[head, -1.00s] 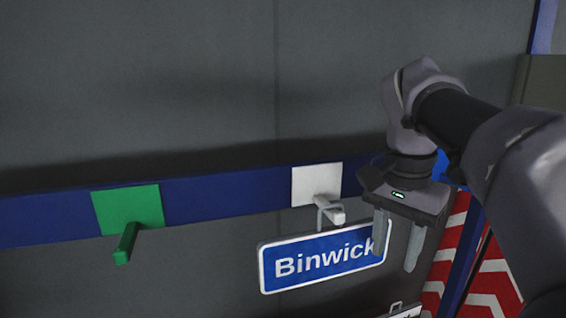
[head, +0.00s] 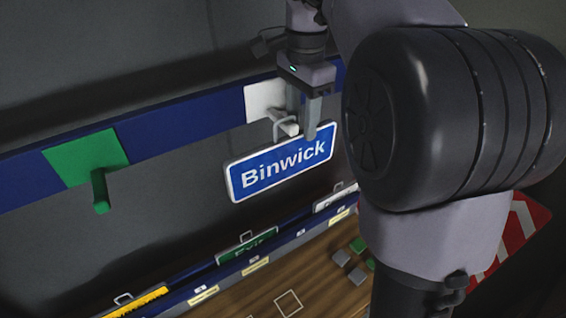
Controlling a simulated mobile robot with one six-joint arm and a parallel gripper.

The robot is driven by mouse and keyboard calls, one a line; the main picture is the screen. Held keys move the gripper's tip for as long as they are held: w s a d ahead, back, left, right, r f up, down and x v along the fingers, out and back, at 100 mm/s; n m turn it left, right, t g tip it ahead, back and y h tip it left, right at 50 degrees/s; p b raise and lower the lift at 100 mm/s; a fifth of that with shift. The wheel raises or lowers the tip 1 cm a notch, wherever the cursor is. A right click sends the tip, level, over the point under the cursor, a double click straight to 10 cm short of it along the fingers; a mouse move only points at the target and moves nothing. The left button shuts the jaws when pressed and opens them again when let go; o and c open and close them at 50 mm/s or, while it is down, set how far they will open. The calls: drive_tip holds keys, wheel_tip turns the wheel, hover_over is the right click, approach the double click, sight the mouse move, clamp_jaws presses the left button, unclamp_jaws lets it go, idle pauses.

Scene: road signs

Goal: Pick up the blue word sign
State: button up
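The blue word sign (head: 262,172), white-edged and reading "Binwick", hangs tilted in the picture by a grey wire loop (head: 276,122) on a white peg (head: 290,130). The peg stands out from a white square plate (head: 262,98) on the dark blue rail. My gripper (head: 302,122) points down at the peg's right side, just above the sign's top edge. Its two fingers look apart, seen at a slant, so it appears open. I cannot tell whether a finger touches the peg or the loop.
A green peg (head: 100,190) on a green plate (head: 85,158) is bare at left. Below, a rack (head: 230,275) holds a green sign (head: 247,247), a yellow sign (head: 140,302) and a white sign (head: 335,197). Red-white chevrons (head: 515,235) stand at right. My arm hides much of the right side.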

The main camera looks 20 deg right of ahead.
drive_tip(key=f, duration=0.3)
drive_tip(key=shift+s+d+f, duration=0.2)
drive_tip(key=shift+d, duration=0.15)
drive_tip(key=shift+f, duration=0.35)
drive_tip(key=shift+w+a, duration=0.15)
drive_tip(key=shift+a, duration=0.05)
drive_tip(key=shift+d, duration=0.1)
clamp_jaws()
idle(0.4)
